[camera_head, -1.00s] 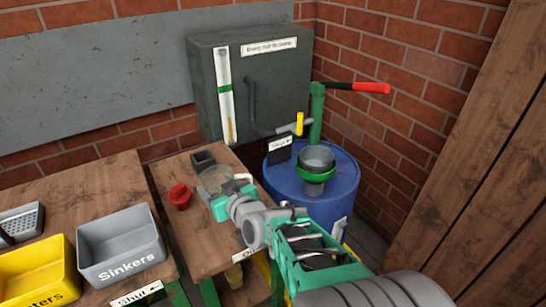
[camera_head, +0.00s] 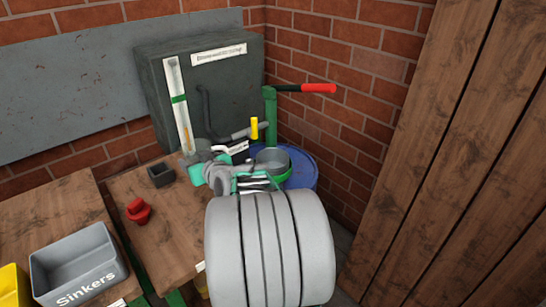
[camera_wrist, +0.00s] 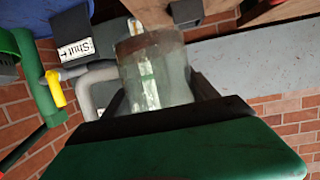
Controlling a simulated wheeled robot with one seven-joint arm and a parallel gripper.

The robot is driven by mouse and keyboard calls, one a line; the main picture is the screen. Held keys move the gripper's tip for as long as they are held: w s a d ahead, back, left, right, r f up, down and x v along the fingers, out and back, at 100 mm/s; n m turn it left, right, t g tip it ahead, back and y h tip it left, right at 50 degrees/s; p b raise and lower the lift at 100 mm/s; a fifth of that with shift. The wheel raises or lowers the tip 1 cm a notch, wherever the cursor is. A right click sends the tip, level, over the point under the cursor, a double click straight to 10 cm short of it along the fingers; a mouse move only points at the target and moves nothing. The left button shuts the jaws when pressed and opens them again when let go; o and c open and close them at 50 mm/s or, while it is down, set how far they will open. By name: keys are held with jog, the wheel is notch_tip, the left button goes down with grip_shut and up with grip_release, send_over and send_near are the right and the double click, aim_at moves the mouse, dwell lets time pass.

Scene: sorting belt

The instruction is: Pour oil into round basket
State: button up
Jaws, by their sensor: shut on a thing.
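A clear glass container (camera_wrist: 153,70) sits between the fingers of my gripper (camera_wrist: 162,92) in the wrist view. My gripper is shut on it. I cannot tell how much oil is inside. In the head view my gripper (camera_head: 200,167) is left of the round basket (camera_head: 272,159), near its rim height, and the glass is mostly hidden. The round basket is a grey cylinder in a green ring above the blue drum (camera_head: 306,170). My own arm hides the basket's lower part and much of the drum.
A green post with a red-handled lever (camera_head: 318,88) rises behind the basket. A pipe with a yellow-tipped valve handle (camera_head: 254,129) is close by. A dark grey cabinet (camera_head: 205,85) stands behind. A red stopper (camera_head: 138,210) and small dark box (camera_head: 161,174) are on the wooden bench.

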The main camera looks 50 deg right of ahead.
jog(key=s+d+r+m+g+h, duration=0.15)
jog(key=s+d, duration=0.25)
jog(key=d, duration=0.5)
jog(key=s+d+m+h+p, duration=0.15)
jog(key=s+d, duration=0.25)
jog(key=d, duration=0.5)
jog(key=s+d+m+g+h, duration=0.15)
jog(key=s+d, duration=0.25)
jog(key=d, duration=0.6)
jog(key=s+d+f, duration=0.3)
jog(key=s+f, duration=0.2)
jog(key=shift+h+b, duration=0.35)
jog(key=shift+h, duration=0.1)
jog(key=shift+a+r, duration=0.15)
jog(key=shift+a, duration=0.1)
